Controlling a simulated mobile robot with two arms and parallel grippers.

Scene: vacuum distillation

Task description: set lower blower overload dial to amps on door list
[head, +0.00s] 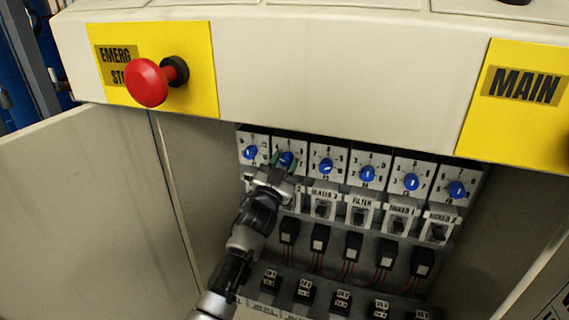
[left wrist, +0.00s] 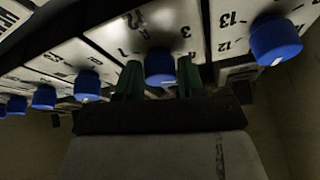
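A row of white overload units with blue dials runs across the cabinet. My left gripper (head: 283,160) is at the second blue dial from the left (head: 287,158). In the left wrist view its two green fingertips (left wrist: 159,80) stand on either side of that blue dial (left wrist: 160,66), with a small gap on each side, so the gripper looks open around it. Numbers are printed around the dial. The leftmost dial (head: 250,152) is free; it also shows at the right of the left wrist view (left wrist: 275,40). The label below the gripped position is hidden by my arm. No door list is readable.
More blue dials (head: 367,174) continue to the right, with labelled black switches (head: 360,215) and wired black blocks (head: 352,246) below. A red emergency stop button (head: 146,83) juts out above left. The beige panel (head: 340,60) overhangs the row; cabinet walls (head: 75,190) close the sides.

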